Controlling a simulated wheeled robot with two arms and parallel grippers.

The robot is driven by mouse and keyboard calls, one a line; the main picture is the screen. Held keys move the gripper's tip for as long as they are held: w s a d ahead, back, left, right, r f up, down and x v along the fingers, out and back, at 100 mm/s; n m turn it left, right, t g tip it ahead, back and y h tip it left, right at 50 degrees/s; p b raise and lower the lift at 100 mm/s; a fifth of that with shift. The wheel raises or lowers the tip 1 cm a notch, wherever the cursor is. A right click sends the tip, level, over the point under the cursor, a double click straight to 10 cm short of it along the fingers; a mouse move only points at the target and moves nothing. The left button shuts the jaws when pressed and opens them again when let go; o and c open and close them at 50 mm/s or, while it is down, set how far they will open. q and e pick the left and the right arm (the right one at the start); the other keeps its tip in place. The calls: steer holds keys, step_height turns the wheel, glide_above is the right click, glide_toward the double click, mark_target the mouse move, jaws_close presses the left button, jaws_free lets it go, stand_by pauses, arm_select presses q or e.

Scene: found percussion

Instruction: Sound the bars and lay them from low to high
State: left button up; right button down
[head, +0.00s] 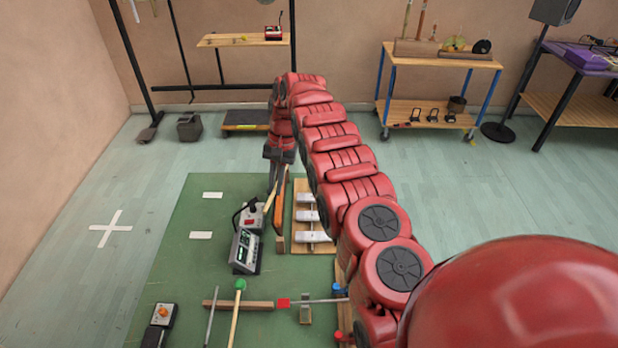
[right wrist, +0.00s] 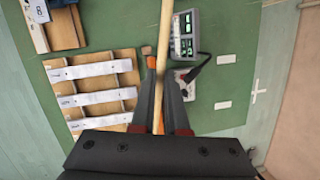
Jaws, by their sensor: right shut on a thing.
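Three silver bars lie across a wooden rack in the head view: far (head: 306,198), middle (head: 308,216) and near (head: 312,237). They also show in the right wrist view (right wrist: 82,71), (right wrist: 93,98), (right wrist: 103,121), with labels too small to read. My right gripper (head: 277,178) reaches down just left of the rack. In the right wrist view, its fingers (right wrist: 164,85) are shut on a pale wooden stick (right wrist: 165,28); the stick's far end is out of that view. A meter with a lit display (head: 245,250) stands left of the rack. My left gripper is not in view.
A small box with a red switch (head: 250,216) sits near the meter. The green mat (head: 200,270) is clear at left. A trolley (head: 440,90) stands behind.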

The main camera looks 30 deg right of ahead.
steer(key=s+d+f+m+t+y+p, duration=0.1)
steer(key=d+m, duration=0.3)
steer(key=d, duration=0.5)
steer(key=shift+s+d+m+t+y+p, duration=0.15)
steer(key=shift+s+m+t+y+p, duration=0.15)
steer(key=shift+s+t+y+p, duration=0.3)
steer(key=shift+w, duration=0.15)
steer(key=shift+f, duration=0.1)
step_height(320, 180, down, 5)
steer(key=b, duration=0.3)
stand_by(0.4)
